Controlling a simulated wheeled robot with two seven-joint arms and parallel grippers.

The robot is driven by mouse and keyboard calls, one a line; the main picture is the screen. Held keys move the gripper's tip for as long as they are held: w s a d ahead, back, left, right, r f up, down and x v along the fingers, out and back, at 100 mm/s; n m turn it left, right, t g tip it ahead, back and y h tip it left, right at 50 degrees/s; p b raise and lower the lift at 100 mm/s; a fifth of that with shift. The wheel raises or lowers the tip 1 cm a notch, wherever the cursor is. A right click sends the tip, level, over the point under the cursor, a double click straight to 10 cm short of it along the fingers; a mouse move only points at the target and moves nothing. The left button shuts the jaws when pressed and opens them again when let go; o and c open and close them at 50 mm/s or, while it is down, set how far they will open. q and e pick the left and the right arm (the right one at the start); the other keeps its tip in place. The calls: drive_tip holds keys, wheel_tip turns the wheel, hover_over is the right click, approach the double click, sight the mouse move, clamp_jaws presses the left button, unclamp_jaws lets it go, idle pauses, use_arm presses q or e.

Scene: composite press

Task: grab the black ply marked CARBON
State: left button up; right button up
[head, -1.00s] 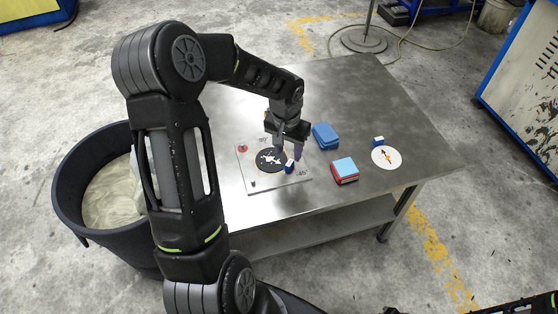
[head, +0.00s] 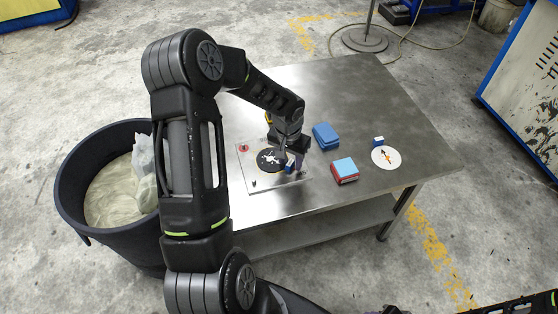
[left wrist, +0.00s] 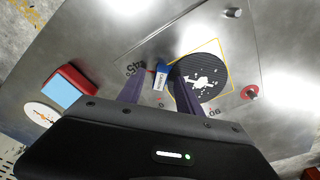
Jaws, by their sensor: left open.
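The black round ply (head: 268,158) with white marks lies on a thin grey plate (head: 249,177) on the metal table. The word CARBON is too small to read. A small blue-and-white block (head: 290,168) stands at the ply's edge; in the left wrist view the block (left wrist: 160,78) shows beside the black ply (left wrist: 205,82). My left gripper (head: 293,160) is open and low over the block. In the left wrist view its fingers (left wrist: 158,88) lie either side of the block; I cannot tell if they touch it. My right gripper is not in view.
A blue stack (head: 326,136) and a blue-topped red block (head: 345,171) stand right of the plate. A white disc (head: 392,160) with an arrow and its own small block (head: 378,141) lies farther right. A dark bin (head: 72,190) stands left of the table. The table's back is clear.

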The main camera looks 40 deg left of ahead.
use_arm(q)
drive_tip(key=shift+c, duration=0.4)
clamp_jaws()
idle(0.5)
